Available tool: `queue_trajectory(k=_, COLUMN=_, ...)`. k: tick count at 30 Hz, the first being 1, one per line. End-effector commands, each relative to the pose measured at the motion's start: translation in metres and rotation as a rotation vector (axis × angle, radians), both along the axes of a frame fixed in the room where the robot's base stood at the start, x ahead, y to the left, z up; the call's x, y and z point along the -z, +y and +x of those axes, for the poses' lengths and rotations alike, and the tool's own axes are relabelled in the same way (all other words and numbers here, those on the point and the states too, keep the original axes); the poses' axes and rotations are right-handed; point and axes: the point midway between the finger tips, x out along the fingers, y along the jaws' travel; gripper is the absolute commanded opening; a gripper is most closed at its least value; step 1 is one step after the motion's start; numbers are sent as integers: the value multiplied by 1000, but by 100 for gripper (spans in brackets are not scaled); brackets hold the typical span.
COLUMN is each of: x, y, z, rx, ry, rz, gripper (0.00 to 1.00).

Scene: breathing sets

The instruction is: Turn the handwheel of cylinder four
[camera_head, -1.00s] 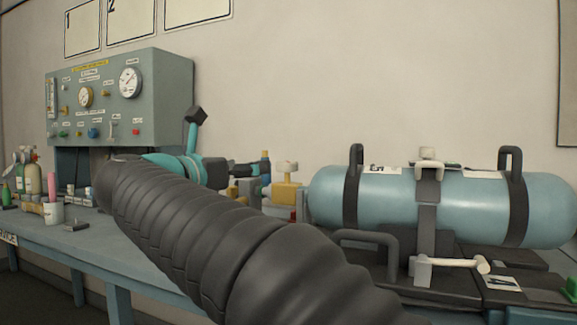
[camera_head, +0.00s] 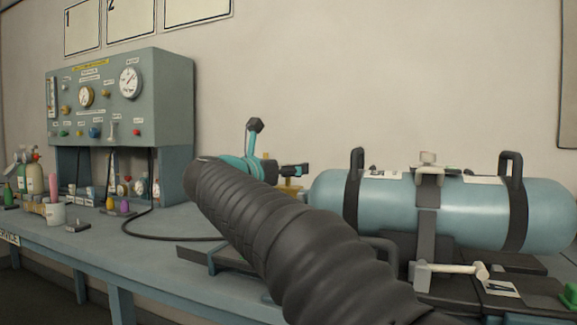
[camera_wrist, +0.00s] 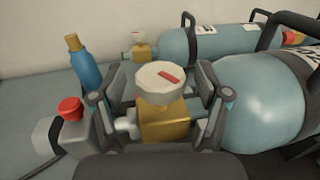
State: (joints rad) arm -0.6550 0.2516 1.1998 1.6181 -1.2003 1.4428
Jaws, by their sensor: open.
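A pale round handwheel (camera_wrist: 160,84) with a red mark sits on a brass valve body (camera_wrist: 165,122) in the wrist view. The valve joins the neck side of a near blue cylinder (camera_wrist: 262,100); I cannot read its number here. My gripper (camera_wrist: 158,100) is open, with one finger on each side of the handwheel and valve, and I cannot tell whether they touch. In the head view, a blue cylinder (camera_head: 420,205) lies strapped on its side at the right. My arm hides most of the valve end there.
A second blue cylinder (camera_wrist: 205,45) with its own brass valve and handwheel (camera_wrist: 139,52) lies behind. A blue bottle-like part (camera_wrist: 84,66) and a red-capped fitting (camera_wrist: 70,112) are left of my gripper. A gauge panel (camera_head: 120,100) stands at the bench's back left.

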Motion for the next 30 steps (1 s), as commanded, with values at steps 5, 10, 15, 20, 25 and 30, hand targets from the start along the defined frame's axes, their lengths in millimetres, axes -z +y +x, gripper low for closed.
queue_trajectory(k=5, x=0, y=-3, z=6, rx=-1, ry=0, rz=0, gripper=75)
queue_trajectory(k=10, x=0, y=-4, z=6, rx=-1, ry=0, rz=0, gripper=75)
queue_trajectory(k=15, x=0, y=-4, z=6, rx=-1, ry=-1, rz=-1, gripper=48)
queue_trajectory(k=20, x=0, y=-4, z=6, rx=-1, ry=-1, rz=-1, gripper=14)
queue_trajectory(k=25, x=0, y=-4, z=6, rx=-6, ry=-1, rz=-1, gripper=14)
queue_trajectory(k=30, x=1, y=-5, z=5, rx=-44, ry=-2, rz=-1, gripper=14)
